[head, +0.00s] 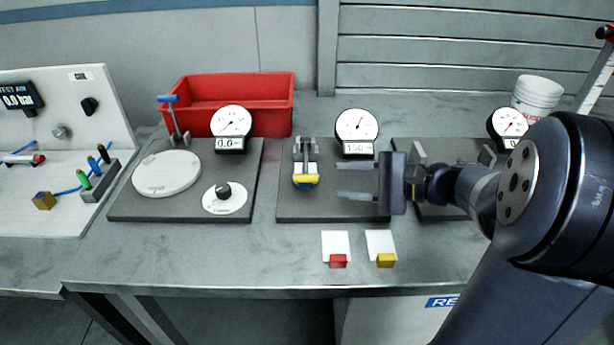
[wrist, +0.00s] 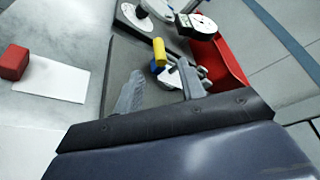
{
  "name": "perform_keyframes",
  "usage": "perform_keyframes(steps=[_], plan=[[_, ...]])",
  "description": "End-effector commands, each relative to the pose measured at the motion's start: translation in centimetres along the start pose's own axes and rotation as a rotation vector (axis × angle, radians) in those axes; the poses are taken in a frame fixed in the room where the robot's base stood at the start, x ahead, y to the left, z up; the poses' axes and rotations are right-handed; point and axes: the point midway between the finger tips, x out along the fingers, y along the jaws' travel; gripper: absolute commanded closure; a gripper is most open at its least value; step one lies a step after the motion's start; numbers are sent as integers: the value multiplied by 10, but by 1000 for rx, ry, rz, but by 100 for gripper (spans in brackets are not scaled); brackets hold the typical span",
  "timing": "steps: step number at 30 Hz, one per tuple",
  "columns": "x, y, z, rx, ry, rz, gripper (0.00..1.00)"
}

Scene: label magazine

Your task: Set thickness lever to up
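No label I can read names the thickness lever. On the middle dark plate (head: 345,208) stands a metal fixture with a yellow-and-blue handle (head: 305,181) at its near end. The yellow handle also shows in the wrist view (wrist: 159,50), just past my fingertips. On the left plate (head: 125,208) a metal lever with a blue grip (head: 168,98) stands up at the back. My gripper (head: 338,180) is open and empty, its two fingers pointing left toward the yellow handle, with a gap between. The wrist view shows my spread fingers (wrist: 161,66) too.
Dial gauges (head: 356,125) stand behind the plates. A red bin (head: 270,92) is at the back. White cards with a red block (head: 338,261) and a yellow block (head: 386,260) lie in front. My arm hides much of the right plate.

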Motion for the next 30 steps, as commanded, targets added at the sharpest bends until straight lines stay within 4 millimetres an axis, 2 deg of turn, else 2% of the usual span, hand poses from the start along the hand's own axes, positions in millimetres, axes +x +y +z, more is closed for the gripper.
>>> perform_keyframes(steps=[9, 15, 21, 30], plan=[[55, 1, 1, 0, -4, 6, 62], [80, 1, 1, 1, -2, 4, 62], [91, 1, 0, 0, 0, 3, 62], [92, 1, 0, 0, 1, 3, 64]])
